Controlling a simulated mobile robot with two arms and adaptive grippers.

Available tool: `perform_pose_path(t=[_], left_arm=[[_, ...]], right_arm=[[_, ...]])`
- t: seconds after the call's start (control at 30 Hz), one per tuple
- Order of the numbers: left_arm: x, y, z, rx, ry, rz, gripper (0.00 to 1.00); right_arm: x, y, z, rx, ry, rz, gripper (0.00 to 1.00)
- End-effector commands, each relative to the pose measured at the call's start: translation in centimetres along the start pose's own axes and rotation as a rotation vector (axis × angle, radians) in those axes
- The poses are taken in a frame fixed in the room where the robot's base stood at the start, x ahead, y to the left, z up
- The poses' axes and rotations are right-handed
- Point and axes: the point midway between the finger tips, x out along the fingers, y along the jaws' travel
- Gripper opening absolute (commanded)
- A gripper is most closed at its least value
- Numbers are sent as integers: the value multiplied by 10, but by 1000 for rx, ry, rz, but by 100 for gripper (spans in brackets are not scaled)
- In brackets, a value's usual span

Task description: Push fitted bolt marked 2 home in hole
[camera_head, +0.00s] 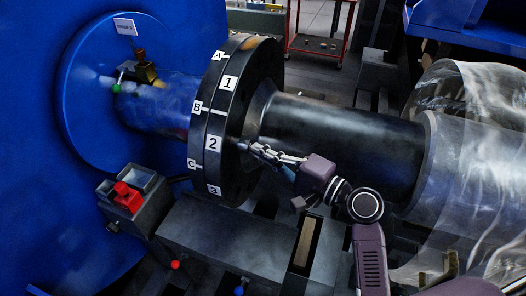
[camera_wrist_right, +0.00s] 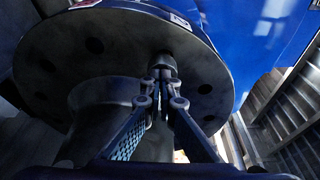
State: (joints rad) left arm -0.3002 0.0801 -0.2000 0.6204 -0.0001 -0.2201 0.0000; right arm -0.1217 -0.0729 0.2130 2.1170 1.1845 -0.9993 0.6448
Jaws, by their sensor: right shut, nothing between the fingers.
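The dark flange (camera_head: 228,185) carries white labels A, B, C and 1, 2, 3 on its rim. Label 2 (camera_head: 213,143) is level with my right gripper (camera_head: 245,147). Its shut fingers point at the flange's right face. In the right wrist view the fingertips (camera_wrist_right: 163,80) are together at the outer end of a short grey bolt (camera_wrist_right: 167,62) standing at the flange face (camera_wrist_right: 125,45). I cannot tell whether they touch it. In the head view the bolt is not clear behind the fingertips. My left gripper is not in view.
The thick dark shaft (camera_head: 345,140) runs right from the flange into a clear cover (camera_head: 475,150). A blue machine wall (camera_head: 50,200) stands at the left. Several empty holes show on the flange in the wrist view.

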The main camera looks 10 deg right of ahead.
Motion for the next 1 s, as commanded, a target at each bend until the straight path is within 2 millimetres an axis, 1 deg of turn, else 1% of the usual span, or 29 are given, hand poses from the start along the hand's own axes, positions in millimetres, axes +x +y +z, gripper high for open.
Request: perform_pose_path(t=[1.0], left_arm=[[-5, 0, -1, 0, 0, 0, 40]], right_arm=[[20, -1, 7, 1, -4, -1, 0]])
